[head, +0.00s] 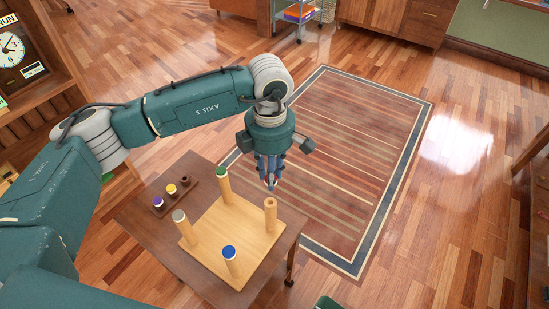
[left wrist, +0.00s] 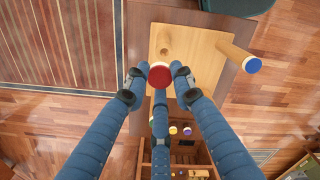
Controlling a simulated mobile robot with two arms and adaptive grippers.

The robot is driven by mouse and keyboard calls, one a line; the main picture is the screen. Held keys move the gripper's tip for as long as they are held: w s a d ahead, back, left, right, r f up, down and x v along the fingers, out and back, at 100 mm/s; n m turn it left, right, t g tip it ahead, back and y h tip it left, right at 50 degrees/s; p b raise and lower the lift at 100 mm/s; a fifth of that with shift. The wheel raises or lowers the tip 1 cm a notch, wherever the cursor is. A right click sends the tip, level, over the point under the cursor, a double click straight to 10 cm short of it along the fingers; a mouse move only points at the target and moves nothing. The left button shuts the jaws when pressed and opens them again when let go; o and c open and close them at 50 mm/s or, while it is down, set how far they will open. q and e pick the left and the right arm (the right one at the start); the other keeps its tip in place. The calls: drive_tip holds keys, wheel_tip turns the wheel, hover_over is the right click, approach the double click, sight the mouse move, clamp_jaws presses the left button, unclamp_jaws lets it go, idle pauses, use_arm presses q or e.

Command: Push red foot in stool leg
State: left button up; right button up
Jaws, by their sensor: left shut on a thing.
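An upturned wooden stool (head: 215,240) lies seat down on a brown table, its legs pointing up. Its legs carry a green foot (head: 221,171), a grey foot (head: 179,215) and a blue foot (head: 229,252). The bare leg (head: 270,215) has an open hole in its top. My left gripper (head: 271,182) is shut on the red foot, whose round red face (left wrist: 160,75) shows between the fingers in the left wrist view. In the head view the fingertips appear just above the bare leg's top, apparently apart from it. The fingers mostly hide the red foot there. My right gripper is out of view.
A striped rug (head: 350,150) lies behind the table. A shelf with a clock stands left.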

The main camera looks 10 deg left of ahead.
use_arm(q)
drive_tip(key=shift+f, duration=0.1)
drive_tip(key=shift+s+f+b, duration=0.45)
drive_tip(key=shift+s+f, duration=0.3)
drive_tip(key=shift+f, duration=0.05)
drive_tip(key=shift+w+f+b, duration=0.15)
drive_tip(key=shift+f, duration=0.35)
drive_tip(key=shift+w+f+b, duration=0.15)
drive_tip(key=shift+f, duration=0.35)
wheel_tip(320, 180, down, 2)
drive_tip(key=shift+b, duration=0.95)
drive_tip(key=shift+f, duration=0.1)
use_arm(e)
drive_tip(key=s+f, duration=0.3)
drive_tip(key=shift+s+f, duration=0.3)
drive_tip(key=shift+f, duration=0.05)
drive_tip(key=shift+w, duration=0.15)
